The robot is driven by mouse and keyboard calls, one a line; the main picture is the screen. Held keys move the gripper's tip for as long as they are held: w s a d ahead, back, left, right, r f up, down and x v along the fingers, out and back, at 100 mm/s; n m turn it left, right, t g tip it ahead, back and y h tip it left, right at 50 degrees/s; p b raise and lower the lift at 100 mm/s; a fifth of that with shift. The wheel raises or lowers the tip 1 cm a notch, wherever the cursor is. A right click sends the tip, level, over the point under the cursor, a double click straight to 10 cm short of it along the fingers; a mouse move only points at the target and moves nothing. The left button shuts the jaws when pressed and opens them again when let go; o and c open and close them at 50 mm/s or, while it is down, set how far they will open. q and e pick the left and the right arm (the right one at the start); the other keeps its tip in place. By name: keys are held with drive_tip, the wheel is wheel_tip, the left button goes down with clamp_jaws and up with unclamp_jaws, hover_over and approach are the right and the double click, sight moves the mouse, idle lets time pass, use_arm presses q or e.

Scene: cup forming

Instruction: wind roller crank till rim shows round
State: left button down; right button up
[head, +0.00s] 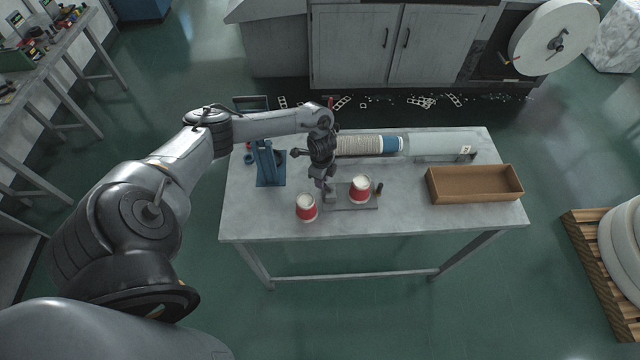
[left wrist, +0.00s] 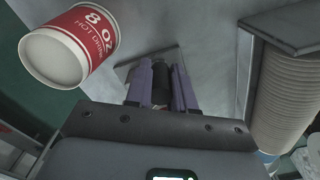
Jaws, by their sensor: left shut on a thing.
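My left gripper (head: 330,197) reaches down at the left end of a flat grey base plate (head: 350,207). In the left wrist view its fingers (left wrist: 162,88) are shut on a dark upright grip (left wrist: 160,80), which looks like the crank handle. A red and white paper cup (head: 360,187) stands on the plate, right of my gripper. A small dark post (head: 379,189) is beside that cup. A second red cup (head: 306,207) stands on the table left of the plate; its lettering shows in the left wrist view (left wrist: 80,40). The crank's lower parts and the rim detail cannot be made out.
A blue press-like stand (head: 268,165) is at the table's left. A long nested cup stack (head: 360,146) and a clear tube (head: 435,145) lie along the back. A brown open tray (head: 475,197) is at the right. The table's front right is clear.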

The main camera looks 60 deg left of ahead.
use_arm(q)
drive_tip(key=m+b, duration=0.1)
drive_tip(key=m, duration=0.1)
drive_tip(key=w+m+b, duration=0.2)
drive_tip(key=m, duration=0.1)
drive_tip(key=shift+a+f+m+b, duration=0.2)
drive_tip(key=shift+m+b, duration=0.1)
drive_tip(key=shift+w+d+r+m+b, duration=0.1)
drive_tip(key=shift+w+m+b, duration=0.25)
drive_tip(key=shift+m+b, duration=0.45)
drive_tip(key=shift+w+d+r+m+b, duration=0.1)
drive_tip(key=shift+w+m+b, duration=0.25)
drive_tip(key=shift+m, duration=0.85)
drive_tip(key=c, duration=1)
unclamp_jaws()
drive_tip(key=shift+o, duration=0.2)
drive_tip(key=shift+r, duration=0.1)
